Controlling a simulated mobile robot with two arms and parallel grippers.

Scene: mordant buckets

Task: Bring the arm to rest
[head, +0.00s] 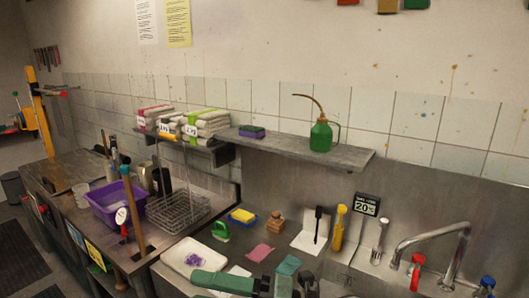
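A green and dark grey arm of mine comes in at the bottom edge from the left and lies low over the front of the metal counter (170,258). At its right end is a dark part that looks like my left gripper (303,286), cut off by the bottom edge. Its fingers are too dark and small to tell open from shut, and I see nothing clearly held. It is in front of the pink cloth (261,253) and the teal cloth (289,265). My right gripper is not in view.
A white tray (176,252) lies left of the arm. Behind are a green brush (221,231), a yellow sponge (243,216) and a wire rack (178,211). A purple bin (103,209) stands left, a tap (440,240) right. A shelf (345,158) bears a green oil can (321,137).

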